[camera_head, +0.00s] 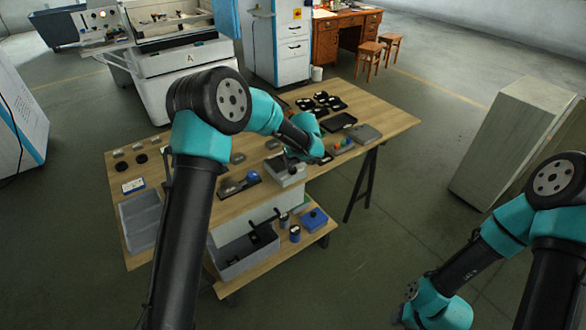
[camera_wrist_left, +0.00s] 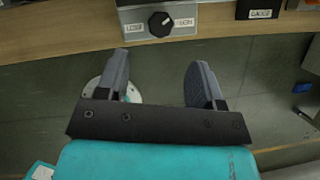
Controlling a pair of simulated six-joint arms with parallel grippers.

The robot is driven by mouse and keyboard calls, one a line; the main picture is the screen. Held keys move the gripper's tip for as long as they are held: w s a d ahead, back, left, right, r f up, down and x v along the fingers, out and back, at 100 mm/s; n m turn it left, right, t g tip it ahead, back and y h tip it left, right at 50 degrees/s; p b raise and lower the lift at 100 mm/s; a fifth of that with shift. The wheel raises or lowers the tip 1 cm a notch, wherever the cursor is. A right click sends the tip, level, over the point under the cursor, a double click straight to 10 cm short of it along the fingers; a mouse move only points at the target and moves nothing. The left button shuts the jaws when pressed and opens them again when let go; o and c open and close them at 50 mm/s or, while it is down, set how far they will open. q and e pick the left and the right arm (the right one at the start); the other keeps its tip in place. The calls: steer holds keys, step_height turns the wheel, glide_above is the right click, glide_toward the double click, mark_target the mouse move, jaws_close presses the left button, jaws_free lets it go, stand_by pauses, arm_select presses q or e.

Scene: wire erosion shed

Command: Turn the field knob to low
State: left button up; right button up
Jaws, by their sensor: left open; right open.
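The field knob (camera_wrist_left: 161,24) is a round black knob with a white pointer mark, on the front of a grey box (camera_wrist_left: 205,14) at the top of the left wrist view. The mark appears to point up and right. A low label (camera_wrist_left: 133,29) is left of it and another label (camera_wrist_left: 183,23), seemingly high, is right. My left gripper (camera_wrist_left: 158,62) is open and empty, its fingers apart and short of the knob. In the head view the grey box (camera_head: 287,174) sits at the table's front edge, partly hidden by my left arm. My right gripper's fingers are out of view.
The wooden table (camera_head: 385,119) carries several small parts and trays. A labelled black block (camera_wrist_left: 258,9) stands right of the grey box. A lower shelf (camera_head: 262,268) holds a grey bin (camera_head: 243,262) and a blue box (camera_head: 314,219).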

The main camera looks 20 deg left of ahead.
mark_target(293, 168)
arm_select(q)
steer(key=x, duration=0.8)
steer(key=shift+f, duration=0.3)
steer(key=c, duration=0.9)
